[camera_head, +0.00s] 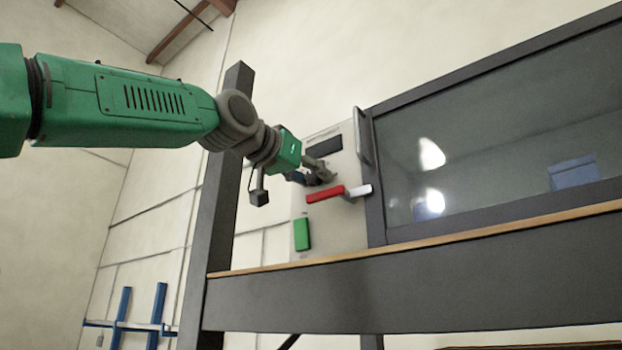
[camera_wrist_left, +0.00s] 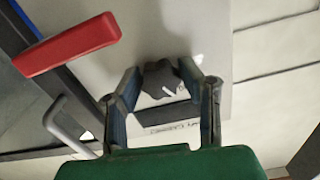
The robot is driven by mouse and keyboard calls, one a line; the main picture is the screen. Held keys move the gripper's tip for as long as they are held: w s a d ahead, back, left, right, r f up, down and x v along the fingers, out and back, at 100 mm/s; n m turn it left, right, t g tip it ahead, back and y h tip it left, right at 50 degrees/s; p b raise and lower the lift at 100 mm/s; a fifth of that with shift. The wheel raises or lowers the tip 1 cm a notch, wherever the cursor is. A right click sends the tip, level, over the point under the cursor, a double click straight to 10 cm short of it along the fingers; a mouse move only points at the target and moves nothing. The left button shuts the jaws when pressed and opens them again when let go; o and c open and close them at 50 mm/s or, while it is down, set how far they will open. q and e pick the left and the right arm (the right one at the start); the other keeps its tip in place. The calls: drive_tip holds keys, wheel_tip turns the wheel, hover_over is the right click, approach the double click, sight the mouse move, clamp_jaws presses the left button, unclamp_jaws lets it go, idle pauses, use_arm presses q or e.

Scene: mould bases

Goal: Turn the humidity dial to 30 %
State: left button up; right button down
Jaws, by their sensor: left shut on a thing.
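The humidity dial (camera_wrist_left: 161,80) is a dark knob with a white pointer mark on the pale control panel (camera_head: 345,230). In the left wrist view it sits between the two fingers of my left gripper (camera_wrist_left: 160,86), which is shut on it. In the head view my left gripper (camera_head: 322,176) reaches the panel from the left and hides the dial. The scale marks around the dial are too small and covered to read. My right gripper is not in view.
A green block (camera_head: 302,234) is lower on the panel, and a dark display (camera_head: 323,145) above. A vertical handle (camera_head: 362,136) and glass-fronted door (camera_head: 500,135) stand to the right.

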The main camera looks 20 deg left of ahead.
use_arm(q)
drive_tip(key=shift+r+n, duration=0.2)
drive_tip(key=shift+n, duration=0.1)
drive_tip(key=o, duration=1.1)
drive_tip(key=shift+c, duration=0.2)
drive_tip(key=shift+o, duration=0.4)
drive_tip(key=shift+w+f, duration=0.15)
drive_tip(key=shift+w, duration=0.05)
drive_tip(key=shift+s, duration=0.2)
